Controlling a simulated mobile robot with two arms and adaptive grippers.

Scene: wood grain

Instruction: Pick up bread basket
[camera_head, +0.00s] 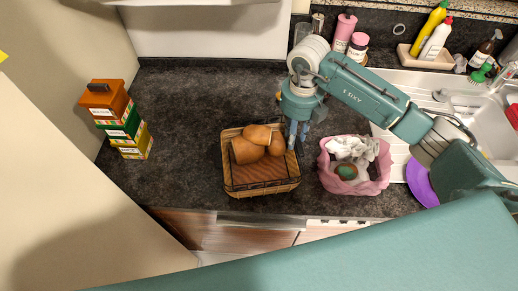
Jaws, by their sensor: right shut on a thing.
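The bread basket (262,190) is a woven brown tray with a dark wire frame, on the dark countertop near its front edge. Several brown bread rolls (247,151) lie in its back part. My right gripper (294,136) comes down from above at the basket's right back side. Its fingers are shut on the basket's right rim, close beside the bread. The basket looks level; I cannot tell whether it touches the counter. My left gripper is not in view.
A pink bin (325,180) with crumpled white paper stands close right of the basket. Stacked boxes (120,126) stand at the left. A sink (493,100), bottles (436,40) and a purple plate (420,184) are at the right. The counter left of the basket is clear.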

